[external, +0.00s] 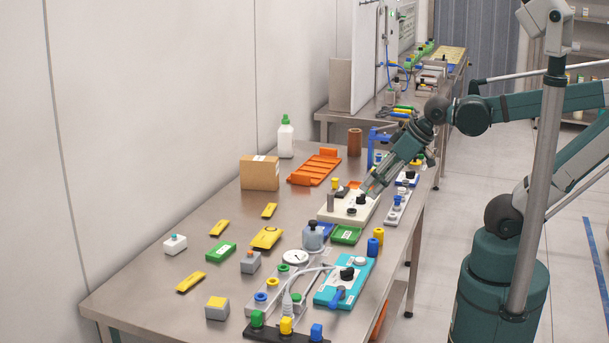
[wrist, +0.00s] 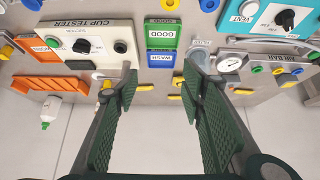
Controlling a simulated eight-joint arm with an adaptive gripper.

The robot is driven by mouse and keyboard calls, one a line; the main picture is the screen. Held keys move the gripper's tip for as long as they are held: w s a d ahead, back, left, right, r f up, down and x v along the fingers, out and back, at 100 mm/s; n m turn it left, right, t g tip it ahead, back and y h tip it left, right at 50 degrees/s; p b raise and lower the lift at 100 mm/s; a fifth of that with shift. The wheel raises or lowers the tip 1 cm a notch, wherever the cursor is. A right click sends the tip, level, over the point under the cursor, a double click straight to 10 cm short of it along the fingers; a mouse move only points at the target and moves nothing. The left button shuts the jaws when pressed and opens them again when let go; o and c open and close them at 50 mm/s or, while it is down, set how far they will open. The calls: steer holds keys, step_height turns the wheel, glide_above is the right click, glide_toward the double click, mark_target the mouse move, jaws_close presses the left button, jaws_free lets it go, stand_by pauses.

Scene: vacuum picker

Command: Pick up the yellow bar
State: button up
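Several flat yellow pieces lie on the steel table, and I cannot tell which one is the task's yellow bar. In the external view there is a bar at the front left (external: 191,281), a bar behind it (external: 219,228), a shorter bar farther back (external: 269,210) and a wider yellow piece (external: 266,238). In the wrist view, yellow pieces show between the fingers (wrist: 143,86) and beyond the right finger (wrist: 243,91). My gripper (wrist: 163,95) is open and empty, its fingers wide apart. In the external view it is above the cup tester, right of the yellow pieces.
The cream cup tester (external: 349,206), green tray (external: 346,235), teal vent box (external: 343,283) and grey air bar (external: 273,289) crowd the table's right side. A cardboard box (external: 259,173), orange tray (external: 314,167) and white bottle (external: 285,137) stand at the back. The front left is fairly clear.

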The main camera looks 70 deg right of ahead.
steer(key=shift+c, duration=0.5)
steer(key=w+d+r+m+g+p, duration=0.15)
steer(key=w+r+m+p, duration=0.3)
steer(key=w, duration=0.55)
steer(key=m+g+p, duration=0.6)
steer(key=m+p, duration=0.4)
steer(key=m, duration=0.2)
glide_above(270, 207)
step_height(270, 207, down, 13)
steer(key=shift+a+f, duration=0.15)
steer(key=shift+f, duration=0.05)
steer(key=shift+f, duration=0.1)
steer(key=shift+f+b, duration=0.3)
steer(key=shift+f, duration=0.9)
